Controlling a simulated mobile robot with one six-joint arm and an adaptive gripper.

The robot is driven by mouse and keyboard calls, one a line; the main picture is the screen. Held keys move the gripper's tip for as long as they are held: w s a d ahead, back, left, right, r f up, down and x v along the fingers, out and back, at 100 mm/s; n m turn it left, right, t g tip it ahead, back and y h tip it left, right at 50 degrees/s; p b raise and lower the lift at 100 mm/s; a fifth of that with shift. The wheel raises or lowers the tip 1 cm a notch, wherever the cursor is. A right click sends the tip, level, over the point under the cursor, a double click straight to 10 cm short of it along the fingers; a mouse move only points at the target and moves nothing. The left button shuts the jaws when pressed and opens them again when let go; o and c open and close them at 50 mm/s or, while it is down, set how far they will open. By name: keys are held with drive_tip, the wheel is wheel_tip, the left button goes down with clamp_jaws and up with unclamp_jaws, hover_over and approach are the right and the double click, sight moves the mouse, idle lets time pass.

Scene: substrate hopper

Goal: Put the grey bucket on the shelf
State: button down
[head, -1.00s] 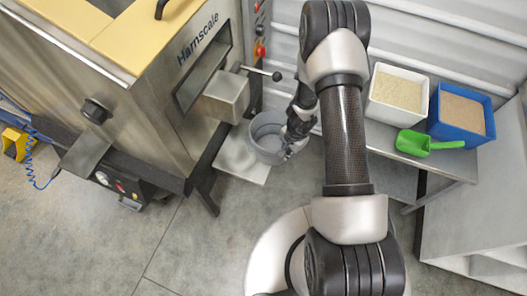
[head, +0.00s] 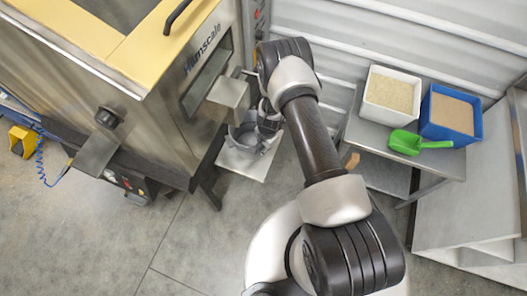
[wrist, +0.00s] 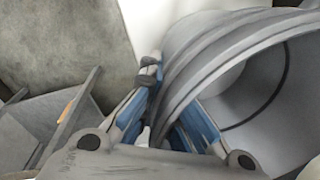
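The grey bucket (head: 240,157) is below the machine's outlet, over a pale base plate (head: 254,172). Whether it touches the plate is hard to tell. My gripper (head: 268,122) is at its upper right side and hides part of it. In the wrist view the bucket (wrist: 270,85) fills the right side, with its rim and wall between my blue-padded fingers (wrist: 168,118), which appear closed on it. A metal stand (head: 372,137) with a lower shelf (head: 385,177) is at the right, beyond my arm. A grey shelf unit (head: 465,195) stands further right.
On the stand's top are a white bin (head: 392,92) of pale grain, a blue bin (head: 450,115) of brown material and a green scoop (head: 415,142). The large Harnscale machine (head: 150,80) fills the left. Open floor (head: 215,240) lies in front.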

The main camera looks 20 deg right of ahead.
drive_tip(key=shift+w+a+f+b, duration=0.15)
drive_tip(key=shift+f+b, duration=0.5)
drive_tip(key=shift+f, duration=1.05)
drive_tip(key=shift+f, duration=0.15)
drive_tip(key=c, duration=1.8)
unclamp_jaws()
